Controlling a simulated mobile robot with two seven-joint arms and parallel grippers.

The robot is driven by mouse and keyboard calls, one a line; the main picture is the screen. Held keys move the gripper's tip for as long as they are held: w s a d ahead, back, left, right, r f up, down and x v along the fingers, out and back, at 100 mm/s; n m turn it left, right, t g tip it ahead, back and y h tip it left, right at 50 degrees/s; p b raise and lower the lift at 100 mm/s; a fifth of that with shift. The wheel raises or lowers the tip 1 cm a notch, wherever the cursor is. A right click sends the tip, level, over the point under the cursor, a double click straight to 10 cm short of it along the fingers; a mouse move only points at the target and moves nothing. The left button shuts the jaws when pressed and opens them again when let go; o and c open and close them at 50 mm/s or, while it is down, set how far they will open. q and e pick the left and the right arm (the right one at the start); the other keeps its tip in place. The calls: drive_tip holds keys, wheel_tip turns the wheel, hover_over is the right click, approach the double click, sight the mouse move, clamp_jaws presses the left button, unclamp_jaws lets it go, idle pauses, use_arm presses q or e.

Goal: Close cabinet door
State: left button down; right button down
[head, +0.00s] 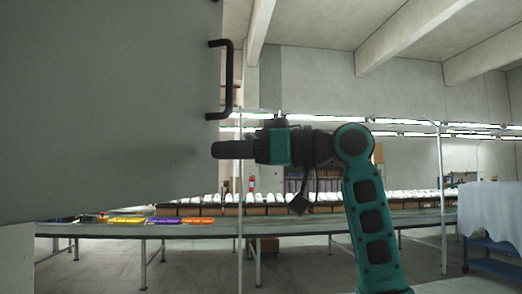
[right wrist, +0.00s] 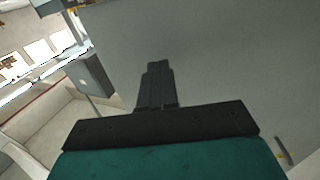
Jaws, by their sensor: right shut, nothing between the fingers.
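The cabinet door (head: 105,100) is a large grey panel filling the left of the head view, standing open. Its black bar handle (head: 228,80) is near the panel's right edge. My right gripper (head: 215,150) is shut and empty, pointing left, with its fingertips at the door's right edge below the handle. I cannot tell whether it touches the door. In the right wrist view the shut fingers (right wrist: 158,68) show against a grey panel (right wrist: 235,55). My left gripper is not in view, and the cabinet's inside is hidden.
A long conveyor table (head: 300,226) runs behind the door, with yellow, purple and orange items (head: 185,220) at its left. A row of white shoes (head: 300,198) lies beyond. A blue cart (head: 492,262) under a white cloth stands at the right.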

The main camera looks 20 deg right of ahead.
drive_tip(key=shift+x, duration=1.05)
